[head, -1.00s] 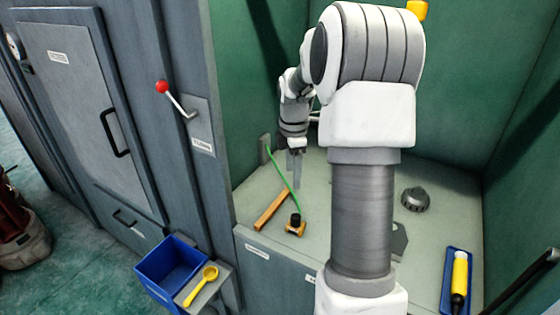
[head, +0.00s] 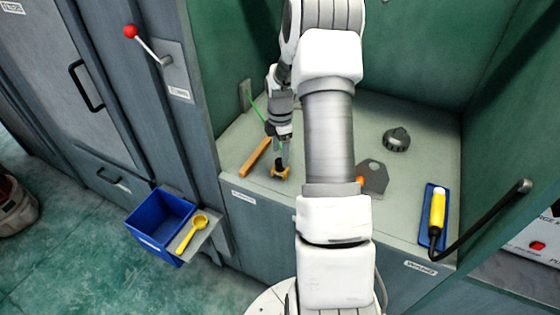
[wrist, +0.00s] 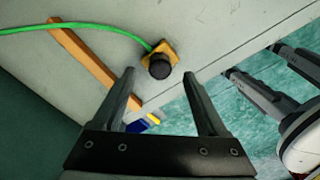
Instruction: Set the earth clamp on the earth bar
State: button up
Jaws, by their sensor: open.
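The earth clamp (head: 281,173) is a small brass-coloured block with a black knob, on the grey bench near its front edge. A green cable runs from it to the back wall. In the wrist view the clamp (wrist: 160,62) lies just beyond my fingertips, roughly centred between them. The earth bar (head: 256,157), an orange-brown strip, lies on the bench to the left of the clamp. It also shows in the wrist view (wrist: 97,65). The clamp is apart from the bar. My gripper (wrist: 160,85) is open and empty. In the head view its fingers partly overlap the clamp.
A dark round knobbed part (head: 397,140) and a grey plate (head: 372,178) lie on the bench to the right. A blue tray (head: 427,205) with a yellow-handled tool is at the right edge. A blue bin (head: 160,222) and yellow scoop (head: 190,235) sit outside, front left.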

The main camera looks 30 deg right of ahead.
aim_at(280, 160)
jog(key=shift+f, duration=2.2)
grip_shut()
jog(key=shift+r+p, duration=1.55)
jog(key=shift+r, duration=1)
